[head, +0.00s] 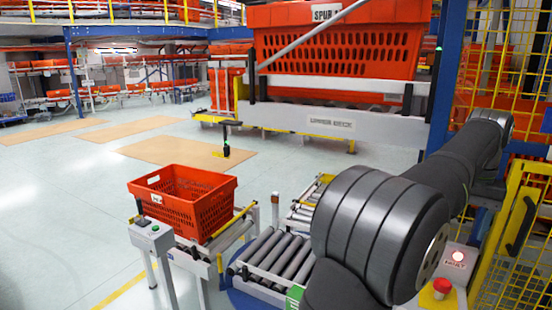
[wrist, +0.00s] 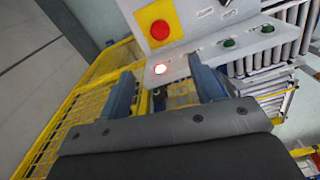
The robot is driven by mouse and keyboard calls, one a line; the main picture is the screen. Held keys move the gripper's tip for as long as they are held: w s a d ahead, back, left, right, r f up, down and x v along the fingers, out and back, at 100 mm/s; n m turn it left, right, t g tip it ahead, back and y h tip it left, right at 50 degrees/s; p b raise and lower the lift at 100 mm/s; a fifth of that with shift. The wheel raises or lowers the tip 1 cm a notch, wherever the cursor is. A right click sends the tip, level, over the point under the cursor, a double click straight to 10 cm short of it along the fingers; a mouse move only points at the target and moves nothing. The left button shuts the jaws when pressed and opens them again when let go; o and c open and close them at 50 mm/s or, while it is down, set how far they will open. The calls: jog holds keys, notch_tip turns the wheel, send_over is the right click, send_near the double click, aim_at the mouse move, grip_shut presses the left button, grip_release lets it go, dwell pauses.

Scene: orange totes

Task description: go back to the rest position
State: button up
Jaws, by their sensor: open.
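In the wrist view, my gripper (wrist: 162,75) is open, its two blue-grey fingers apart with nothing held between them. Beyond the fingers is a grey control panel (wrist: 205,42) with a red button (wrist: 160,29) on a yellow patch and a lit white button (wrist: 160,69). I cannot tell how far the fingertips are from the panel. In the head view my arm fills the lower right, and my gripper does not show there.
An orange tote (head: 163,206) sits upright on a roller conveyor (head: 212,256) left of my arm. A control post (head: 152,236) stands in front of it. Yellow mesh fencing (head: 500,60) and a control box with a red button (head: 441,287) are at the right. Open floor (head: 50,190) lies left.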

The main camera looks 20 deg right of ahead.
notch_tip(320, 180, down, 16)
jog(key=shift+f, duration=0.15)
notch_tip(320, 180, up, 17)
jog(key=w+a+n+g+h, duration=0.2)
jog(key=w+a+g+h, duration=0.15)
jog(key=a, duration=0.25)
send_near(443, 283)
jog(key=shift+s+a+r+t, duration=0.1)
jog(key=shift+a+r+t, duration=0.15)
jog(key=shift+r, duration=0.4)
jog(key=shift+a+r+t, duration=0.1)
jog(key=shift+a+r, duration=0.15)
jog(key=shift+r, duration=0.4)
